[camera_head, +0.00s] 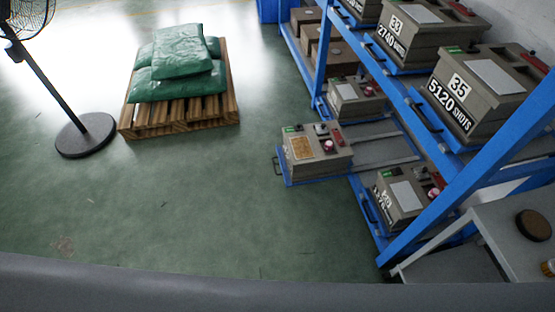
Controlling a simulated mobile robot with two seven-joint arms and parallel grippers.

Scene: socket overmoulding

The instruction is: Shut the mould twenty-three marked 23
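I cannot read the number 23 on any mould in view. One grey-brown mould (316,150) sits on a blue drawer tray (300,182) pulled out of the rack toward the left. Its top has a tan plate, a green tag and red and pink parts; no number is readable on it. Another mould (401,196) sits in the low bay to its right, and its marking is too small to read. Moulds marked 33 (405,38) and 35 (478,90) stand on the upper shelf. Neither of my grippers is in view.
The blue rack (468,187) fills the right side, with a grey table (510,228) in front of it. A pallet (180,117) with green sacks (178,65) and a fan base (86,135) stand at the left. The green floor between is clear.

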